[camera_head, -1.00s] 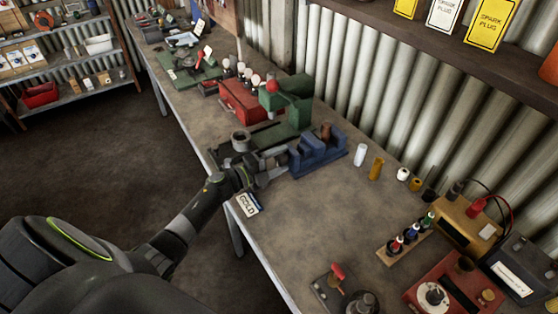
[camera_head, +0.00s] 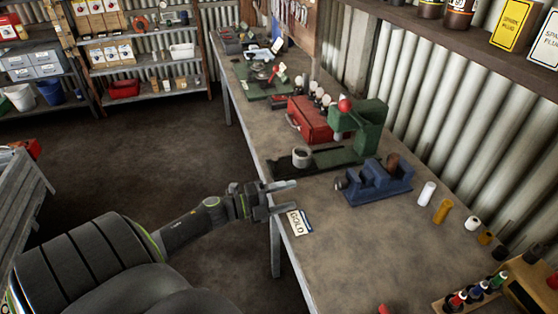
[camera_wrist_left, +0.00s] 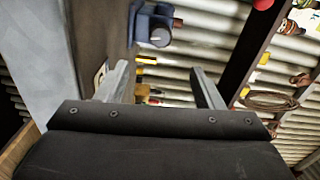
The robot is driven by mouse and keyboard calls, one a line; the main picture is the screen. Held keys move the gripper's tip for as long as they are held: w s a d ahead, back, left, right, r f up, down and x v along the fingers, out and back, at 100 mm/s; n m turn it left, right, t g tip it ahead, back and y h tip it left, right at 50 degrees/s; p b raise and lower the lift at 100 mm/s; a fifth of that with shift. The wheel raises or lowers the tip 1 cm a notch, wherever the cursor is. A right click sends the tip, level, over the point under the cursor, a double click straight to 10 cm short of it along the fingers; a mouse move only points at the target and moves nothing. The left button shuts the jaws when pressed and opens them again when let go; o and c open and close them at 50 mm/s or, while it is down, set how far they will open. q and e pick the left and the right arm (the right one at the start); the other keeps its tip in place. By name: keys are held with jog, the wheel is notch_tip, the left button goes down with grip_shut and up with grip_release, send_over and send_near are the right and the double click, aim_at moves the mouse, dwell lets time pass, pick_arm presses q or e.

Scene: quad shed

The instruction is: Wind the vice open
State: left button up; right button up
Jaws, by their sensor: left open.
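The blue vice (camera_head: 376,184) stands on the workbench, its grey round screw end (camera_head: 341,182) facing my left arm. My left gripper (camera_head: 290,196) is open and empty at the bench's front edge, to the left of the vice and clear of it. In the left wrist view the vice (camera_wrist_left: 146,22) and its round grey end (camera_wrist_left: 160,37) show beyond the two spread fingers (camera_wrist_left: 158,72). A brown cylinder (camera_head: 392,161) sits at the vice's far side; whether its jaws grip it I cannot tell. My right gripper is out of view.
A green press (camera_head: 370,128) stands behind the vice, beside a red box (camera_head: 310,120). A "GOLD" card (camera_head: 299,223) lies just below my left gripper. White (camera_head: 427,194) and yellow (camera_head: 442,211) cylinders stand right of the vice. The bench front is mostly clear.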

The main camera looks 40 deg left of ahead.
pick_arm(q)
jog(key=shift+v, duration=0.95)
